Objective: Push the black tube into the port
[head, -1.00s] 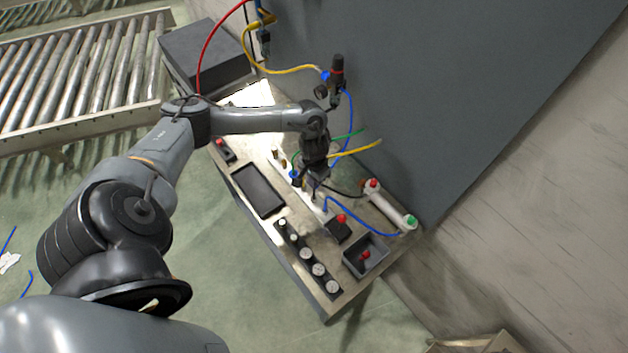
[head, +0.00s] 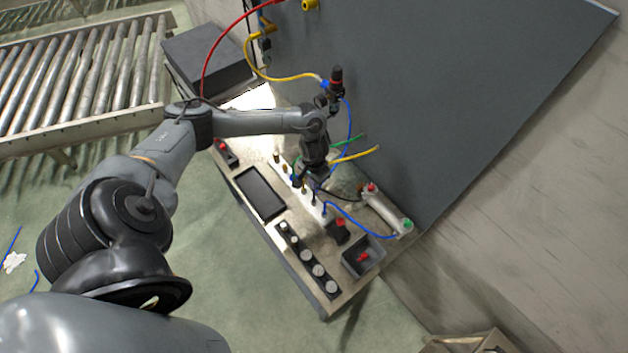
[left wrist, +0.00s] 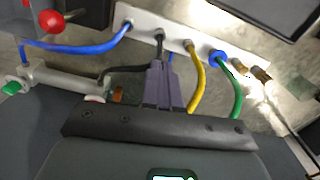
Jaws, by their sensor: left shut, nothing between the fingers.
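The white port block (head: 297,187) lies along the bench; in the left wrist view the white block (left wrist: 140,19) crosses the top with its row of ports. The black tube (left wrist: 120,69) runs from the metal cylinder, passes behind my fingers and shows again at a port between the blue and yellow tubes. Its end seems to be at that port; how deep it sits, I cannot tell. My left gripper (left wrist: 160,66) is shut and empty, just in front of that port. In the head view the left gripper (head: 318,180) is above the block. My right gripper is out of view.
Blue (left wrist: 80,47), yellow (left wrist: 196,85) and green (left wrist: 228,90) tubes stand close around the fingers. The metal cylinder (head: 385,211) lies beside the block. A dark tray (head: 363,256) and a row of knobs (head: 306,254) are on the bench. A grey panel rises behind.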

